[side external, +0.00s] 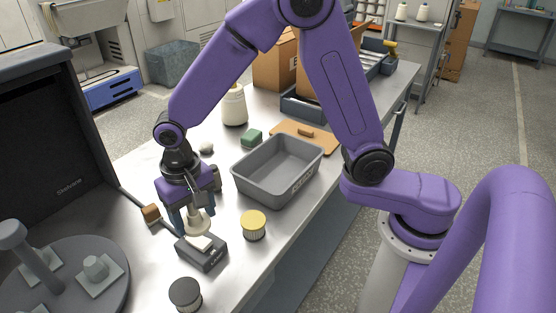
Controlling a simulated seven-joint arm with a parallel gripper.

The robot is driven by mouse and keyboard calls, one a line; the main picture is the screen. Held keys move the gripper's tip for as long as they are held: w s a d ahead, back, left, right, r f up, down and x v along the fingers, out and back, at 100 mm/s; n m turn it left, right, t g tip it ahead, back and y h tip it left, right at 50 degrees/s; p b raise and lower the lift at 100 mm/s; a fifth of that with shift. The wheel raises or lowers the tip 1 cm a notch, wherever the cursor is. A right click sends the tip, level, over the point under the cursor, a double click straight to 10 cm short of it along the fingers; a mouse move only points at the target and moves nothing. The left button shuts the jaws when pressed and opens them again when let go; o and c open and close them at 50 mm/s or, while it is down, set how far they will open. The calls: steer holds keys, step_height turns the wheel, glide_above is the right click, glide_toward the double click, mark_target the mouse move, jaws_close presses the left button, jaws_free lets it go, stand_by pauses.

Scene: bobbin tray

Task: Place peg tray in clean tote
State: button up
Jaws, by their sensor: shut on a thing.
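My gripper (194,222) points down at the left of the bench, its fingers closed around a cream, bobbin-like piece (198,224). Directly below is a small dark grey block-like tray (203,260) with a pale top, probably the peg tray. I cannot tell whether the cream piece touches it or is apart from it. The clean tote (262,190) is an open grey bin with lettering on its front side, to the right of and behind my gripper. Its visible inside looks empty.
A yellow-topped jar (253,225) stands between the small tray and the tote. A dark-lidded jar (185,294) is in front. A round grey stand (70,290) is at left.

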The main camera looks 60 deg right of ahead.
steer(key=w+d+f+m, duration=0.1)
steer(key=w+d+m, duration=0.15)
steer(key=d, duration=0.55)
steer(key=w+d+m, duration=0.1)
steer(key=d+m, duration=0.2)
steer(key=d, duration=0.5)
steer(key=m, duration=0.5)
glide_above(279, 177)
steer(key=f, duration=0.2)
steer(key=shift+a+f, duration=0.1)
steer(key=shift+f, duration=3.65)
steer(key=shift+f, duration=0.15)
steer(key=o, duration=1.1)
steer(key=shift+c, duration=0.2)
